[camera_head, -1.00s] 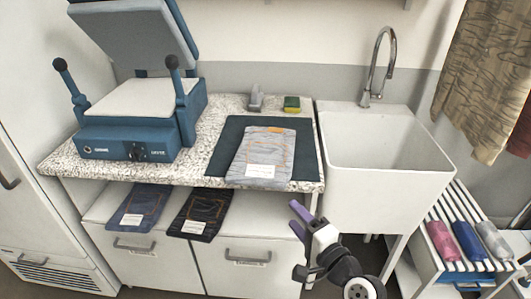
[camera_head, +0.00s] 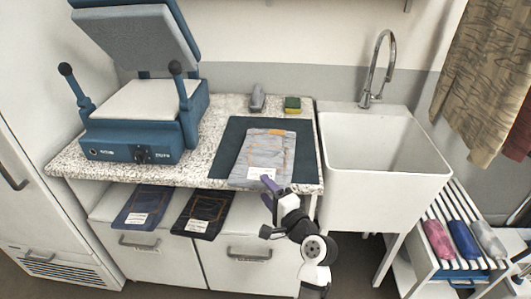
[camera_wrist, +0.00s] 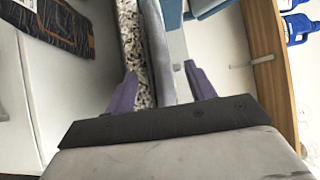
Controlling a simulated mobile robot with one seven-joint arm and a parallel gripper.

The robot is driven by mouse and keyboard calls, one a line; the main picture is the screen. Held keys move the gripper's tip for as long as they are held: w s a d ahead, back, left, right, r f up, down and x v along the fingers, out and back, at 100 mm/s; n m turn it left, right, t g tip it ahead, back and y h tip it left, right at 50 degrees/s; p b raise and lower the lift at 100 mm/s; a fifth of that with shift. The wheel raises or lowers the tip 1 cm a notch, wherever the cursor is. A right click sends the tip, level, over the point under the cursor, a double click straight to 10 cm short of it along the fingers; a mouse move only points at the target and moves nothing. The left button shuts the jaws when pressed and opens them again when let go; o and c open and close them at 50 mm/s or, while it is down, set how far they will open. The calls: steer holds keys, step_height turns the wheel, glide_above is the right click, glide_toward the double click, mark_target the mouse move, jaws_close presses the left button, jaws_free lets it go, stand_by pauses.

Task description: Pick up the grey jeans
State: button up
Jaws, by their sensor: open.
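The grey jeans (camera_head: 264,156) lie folded flat on a dark mat (camera_head: 307,160) on the speckled counter, left of the sink. They have orange stitching and a white label near the front edge. My gripper (camera_head: 268,193) is open and empty, in front of the counter's edge and close to the near end of the jeans; it covers part of the label area.
Blue jeans (camera_head: 142,207) and black jeans (camera_head: 203,213) lie on a lower shelf below the counter. A blue heat press (camera_head: 140,125) stands on the counter's left. The white sink (camera_head: 385,185) is right. A sponge (camera_head: 292,104) lies at the back.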

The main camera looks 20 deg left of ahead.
steer(key=shift+x, duration=0.8)
steer(key=shift+d, duration=0.1)
jaws_close()
